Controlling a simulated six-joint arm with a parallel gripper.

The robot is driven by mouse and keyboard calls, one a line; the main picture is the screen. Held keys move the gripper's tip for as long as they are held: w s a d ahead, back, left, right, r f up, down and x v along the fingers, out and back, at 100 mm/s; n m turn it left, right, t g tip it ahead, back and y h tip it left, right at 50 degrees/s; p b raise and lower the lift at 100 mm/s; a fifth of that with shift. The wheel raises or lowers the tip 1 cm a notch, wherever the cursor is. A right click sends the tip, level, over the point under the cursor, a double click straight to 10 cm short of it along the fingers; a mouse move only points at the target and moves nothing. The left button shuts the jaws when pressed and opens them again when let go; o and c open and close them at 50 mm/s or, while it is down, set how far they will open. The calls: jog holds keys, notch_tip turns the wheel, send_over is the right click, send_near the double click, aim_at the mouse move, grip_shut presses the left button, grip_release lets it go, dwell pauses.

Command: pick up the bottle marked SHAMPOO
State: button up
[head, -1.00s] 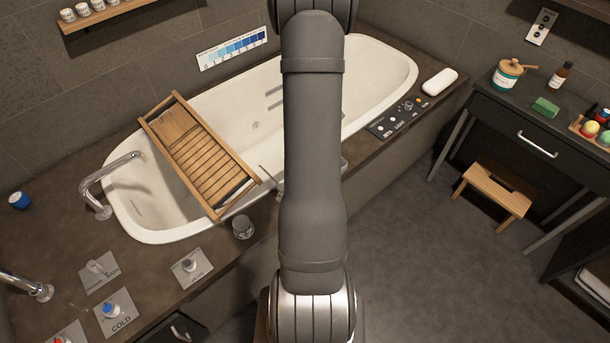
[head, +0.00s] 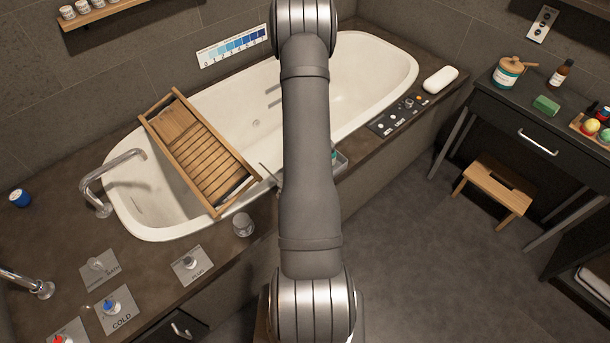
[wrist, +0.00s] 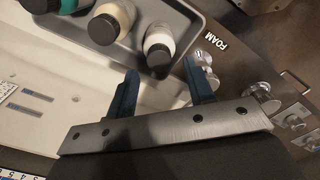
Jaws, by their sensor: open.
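In the wrist view a grey tray (wrist: 203,17) holds several bottles, seen from above. A white bottle with a dark cap (wrist: 160,42) is the nearest to my gripper. A cream bottle with a dark cap (wrist: 117,14) stands beside it, and a teal bottle (wrist: 67,5) is cut off at the top edge. No label is readable, so I cannot tell which is the SHAMPOO. My gripper (wrist: 161,66) is open, its two blue fingers apart, with the white bottle just ahead of the gap. In the head view my arm hides the gripper and most of the tray (head: 341,162).
The white bathtub (head: 380,62) has a wooden bath rack (head: 205,165) across it. A glass (head: 243,224) stands on the tub's front ledge. A control panel (head: 398,118) and white soap-like block (head: 440,79) lie to the right. FOAM lettering (wrist: 216,43) is beside the tray.

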jog(key=f, duration=0.2)
jog(key=d+f, duration=0.1)
jog(key=f, duration=0.1)
jog(key=shift+s+f, duration=0.15)
jog(key=shift+f, duration=0.6)
jog(key=c, duration=0.8)
